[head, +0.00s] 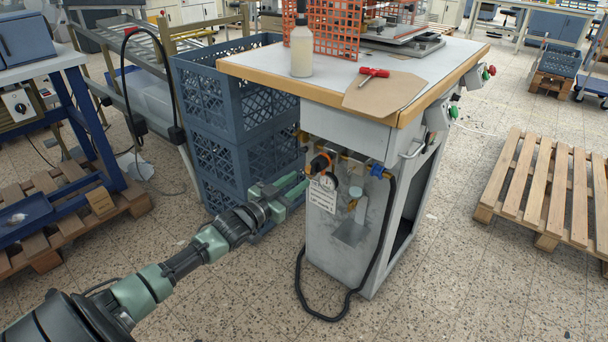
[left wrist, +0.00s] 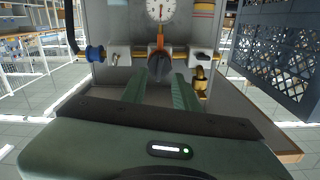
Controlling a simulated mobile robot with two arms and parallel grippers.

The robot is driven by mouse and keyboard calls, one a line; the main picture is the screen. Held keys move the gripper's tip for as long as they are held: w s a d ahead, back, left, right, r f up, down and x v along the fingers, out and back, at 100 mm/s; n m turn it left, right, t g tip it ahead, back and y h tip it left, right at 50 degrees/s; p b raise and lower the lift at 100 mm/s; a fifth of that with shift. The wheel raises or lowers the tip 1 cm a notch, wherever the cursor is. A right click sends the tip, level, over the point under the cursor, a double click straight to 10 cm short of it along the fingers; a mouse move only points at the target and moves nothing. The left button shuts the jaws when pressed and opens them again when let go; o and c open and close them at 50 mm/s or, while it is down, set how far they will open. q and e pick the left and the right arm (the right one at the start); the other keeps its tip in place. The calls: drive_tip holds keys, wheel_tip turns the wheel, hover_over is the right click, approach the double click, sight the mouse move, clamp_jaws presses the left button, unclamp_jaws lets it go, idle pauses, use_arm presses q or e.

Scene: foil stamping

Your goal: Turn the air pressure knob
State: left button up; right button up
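The air pressure knob is a black knob (head: 319,163) with an orange part, on the air unit on the grey machine cabinet's side. It also shows in the left wrist view (left wrist: 159,67), with the round white gauge (left wrist: 160,10) above it there. In the head view the gauge (head: 327,183) is just below the knob. My left gripper (head: 303,181) is close to the knob. In the left wrist view its two green fingers (left wrist: 160,84) are apart with nothing gripped, and the knob lies between and just past their tips. Contact cannot be told. My right gripper is not in view.
Blue-grey crates (head: 237,125) are stacked close beside my left gripper. A black hose (head: 383,235) loops down the cabinet. A bottle (head: 301,50) and a red-handled tool (head: 375,73) are on the worktop. A wooden pallet (head: 545,190) lies at the right, with open floor before it.

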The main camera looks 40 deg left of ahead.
use_arm(q)
drive_tip(key=shift+s+a, duration=0.1)
drive_tip(key=shift+s, duration=1.25)
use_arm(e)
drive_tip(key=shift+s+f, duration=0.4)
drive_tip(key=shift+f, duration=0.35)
